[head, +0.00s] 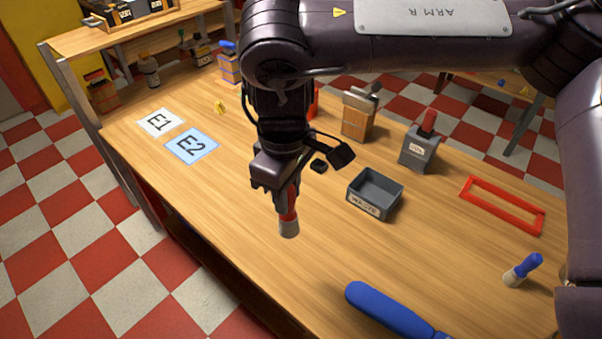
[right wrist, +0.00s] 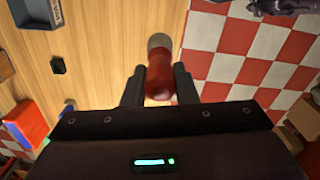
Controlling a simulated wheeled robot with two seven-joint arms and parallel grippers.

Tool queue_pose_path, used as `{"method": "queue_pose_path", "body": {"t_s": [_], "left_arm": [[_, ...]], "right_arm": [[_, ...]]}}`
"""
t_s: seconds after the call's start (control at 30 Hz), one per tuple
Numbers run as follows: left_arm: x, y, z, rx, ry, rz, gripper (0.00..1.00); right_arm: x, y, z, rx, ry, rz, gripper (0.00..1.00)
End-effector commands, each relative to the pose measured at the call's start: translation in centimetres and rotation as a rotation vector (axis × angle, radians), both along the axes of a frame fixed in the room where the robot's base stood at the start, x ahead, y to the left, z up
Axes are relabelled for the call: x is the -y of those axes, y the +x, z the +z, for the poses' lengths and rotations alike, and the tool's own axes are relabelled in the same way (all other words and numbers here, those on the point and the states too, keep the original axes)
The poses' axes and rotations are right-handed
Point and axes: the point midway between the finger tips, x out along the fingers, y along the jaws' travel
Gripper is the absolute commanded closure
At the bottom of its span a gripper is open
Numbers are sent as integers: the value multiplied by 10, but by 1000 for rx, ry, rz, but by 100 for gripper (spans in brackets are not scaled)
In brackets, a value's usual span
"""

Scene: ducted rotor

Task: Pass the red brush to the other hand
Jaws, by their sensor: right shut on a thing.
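The red brush (head: 289,224) hangs from my right gripper (head: 284,192), its pale bristle end pointing down above the wooden table. In the right wrist view, the red handle (right wrist: 159,75) sits between the two dark fingers of the right gripper (right wrist: 159,84), which is shut on it. The grey-white bristle end points away from the fingers there. The top of the handle is hidden by the gripper in the head view. My left gripper does not show in the head view.
A grey waste bin (head: 365,208) stands right of the brush. A blue brush (head: 523,270) and a blue long object (head: 390,308) lie nearer. Farther are cards E1 (head: 160,122) and E2 (head: 191,146), a red frame (head: 503,207) and a grey holder (head: 419,152). The table's left front is clear.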

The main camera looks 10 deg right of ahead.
Motion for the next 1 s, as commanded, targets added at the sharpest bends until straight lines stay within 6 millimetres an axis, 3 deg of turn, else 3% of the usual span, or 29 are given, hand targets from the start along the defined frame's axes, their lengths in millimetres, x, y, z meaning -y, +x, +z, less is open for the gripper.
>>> {"method": "queue_pose_path", "body": {"t_s": [0.3,0.53,0.67,1.0], "left_arm": [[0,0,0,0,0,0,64],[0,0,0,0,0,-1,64],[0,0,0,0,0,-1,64],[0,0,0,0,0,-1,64]], "right_arm": [[-28,26,-36,-4,-1,265,100],[-36,37,-46,-1,0,360,100],[-27,31,-34,2,1,290,100],[20,-5,27,6,1,-118,100]]}}
